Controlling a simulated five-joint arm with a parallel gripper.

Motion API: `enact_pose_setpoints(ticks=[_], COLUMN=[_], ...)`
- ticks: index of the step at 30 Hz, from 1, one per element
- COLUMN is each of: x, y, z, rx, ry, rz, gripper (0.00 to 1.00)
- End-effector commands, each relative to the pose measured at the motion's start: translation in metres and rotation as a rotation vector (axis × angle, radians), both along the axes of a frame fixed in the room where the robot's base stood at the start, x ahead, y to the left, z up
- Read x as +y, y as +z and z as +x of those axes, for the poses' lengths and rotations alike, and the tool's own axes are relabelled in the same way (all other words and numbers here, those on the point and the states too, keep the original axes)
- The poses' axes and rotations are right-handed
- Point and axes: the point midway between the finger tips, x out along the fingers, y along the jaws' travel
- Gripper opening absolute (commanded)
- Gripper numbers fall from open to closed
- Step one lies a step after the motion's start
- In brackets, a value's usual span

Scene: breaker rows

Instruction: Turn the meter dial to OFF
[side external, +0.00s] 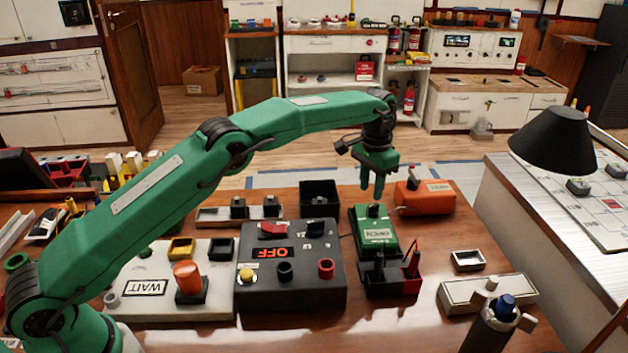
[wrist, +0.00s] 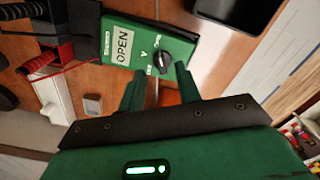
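The green meter (side external: 364,222) lies on the bench right of the black panel, and its display reads OPEN. In the wrist view the meter (wrist: 185,47) shows its black round dial (wrist: 152,63) with small markings around it, too small to read surely. The dial also shows as a dark knob in the side view (side external: 373,211). My gripper (side external: 372,194) hangs just above the dial, pointing down. In the wrist view my gripper (wrist: 160,69) has its two green fingers spread apart, with the dial near the gap and nothing held. I see no contact.
A black and red probe holder (side external: 390,285) stands in front of the meter, with wires nearby. A black panel (side external: 325,295) showing a red OFF sign lies to the left. An orange box (side external: 440,204) is behind right, and a black bin (side external: 319,193) is behind left.

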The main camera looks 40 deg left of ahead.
Motion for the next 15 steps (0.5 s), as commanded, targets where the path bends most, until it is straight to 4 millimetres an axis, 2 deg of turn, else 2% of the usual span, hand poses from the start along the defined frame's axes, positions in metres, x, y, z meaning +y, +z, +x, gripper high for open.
enact_pose_setpoints(ticks=[9, 15], x=[0.000, 0.000], y=[-0.039, -0.052], z=[0.000, 0.000], rx=[0.001, 0.000], ry=[0.000, 0.000], rz=[0.000, 0.000], gripper=[0.34, 0.34])
